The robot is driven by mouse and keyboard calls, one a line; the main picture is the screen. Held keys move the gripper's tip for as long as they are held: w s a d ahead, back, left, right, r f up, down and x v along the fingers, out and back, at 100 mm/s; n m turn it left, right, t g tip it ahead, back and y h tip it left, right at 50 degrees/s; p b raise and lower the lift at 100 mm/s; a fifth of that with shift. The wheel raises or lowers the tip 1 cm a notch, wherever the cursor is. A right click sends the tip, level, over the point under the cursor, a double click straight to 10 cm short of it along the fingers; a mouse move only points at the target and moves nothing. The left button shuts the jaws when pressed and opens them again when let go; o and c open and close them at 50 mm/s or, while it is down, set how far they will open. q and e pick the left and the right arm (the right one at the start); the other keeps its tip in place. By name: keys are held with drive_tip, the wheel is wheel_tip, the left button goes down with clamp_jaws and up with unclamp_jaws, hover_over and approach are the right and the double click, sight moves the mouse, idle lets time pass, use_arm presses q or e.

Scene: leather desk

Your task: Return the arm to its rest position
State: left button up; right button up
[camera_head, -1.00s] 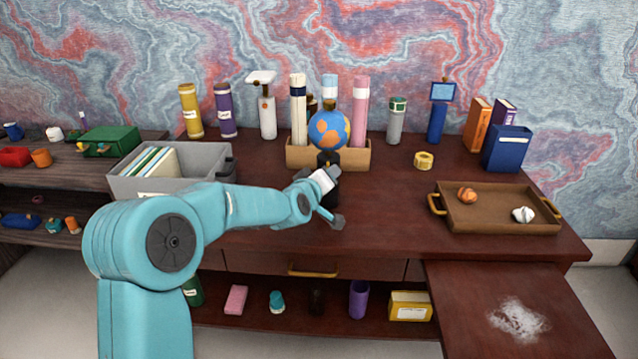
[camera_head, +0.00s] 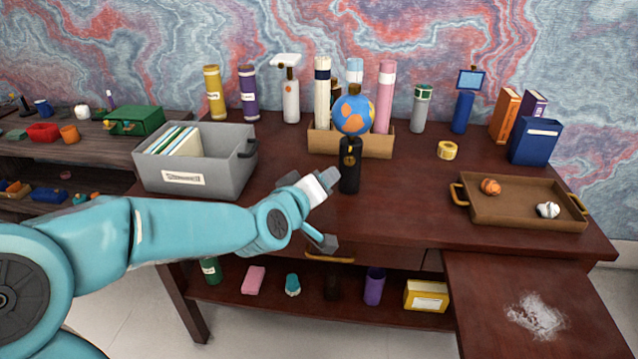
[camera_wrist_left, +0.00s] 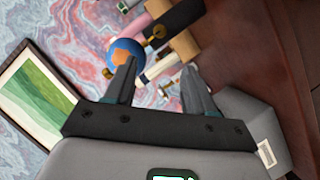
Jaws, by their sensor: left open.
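My left gripper (camera_head: 328,212) is open and empty, in front of the desk's front edge area, with its two fingers apart. Its fingers also show in the left wrist view (camera_wrist_left: 158,85). My teal left arm reaches in from the left. A blue and orange globe (camera_head: 354,114) shows behind and above the bottle. My right gripper is not in view.
On the dark red desk (camera_head: 402,216) stand a grey file box (camera_head: 222,173) at left, a brown tray (camera_head: 520,212) with two crumpled balls at right, and a wooden holder (camera_head: 378,145) with tubes at the back. A lower shelf holds several small items.

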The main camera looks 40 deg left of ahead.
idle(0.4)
use_arm(q)
drive_tip(key=s+d+f+m+g+h+p, duration=0.1)
drive_tip(key=d+f+m+g+h+p, duration=0.2)
drive_tip(key=d+f, duration=0.5)
drive_tip(key=d+f+g+h+p, duration=0.1)
drive_tip(key=d+f+g+p, duration=0.3)
drive_tip(key=f, duration=0.7)
drive_tip(key=s+d+f+m+g+h+p, duration=0.1)
drive_tip(key=s+d+f+m+g, duration=0.1)
drive_tip(key=s+d+f, duration=0.2)
drive_tip(key=s+d+f+m+g+h+p, duration=0.1)
drive_tip(key=s+d+f, duration=0.3)
drive_tip(key=s, duration=0.5)
drive_tip(key=s+d+f+m+g+h+p, duration=0.1)
drive_tip(key=s+d+f+m+g+p, duration=0.1)
drive_tip(key=s, duration=0.5)
wheel_tip(320, 180, down, 3)
drive_tip(key=d+m+g, duration=0.1)
drive_tip(key=d+m, duration=0.1)
drive_tip(key=shift+s+d+g+h, duration=0.2)
drive_tip(key=shift+d+g+h, duration=0.15)
drive_tip(key=shift+g+h, duration=0.05)
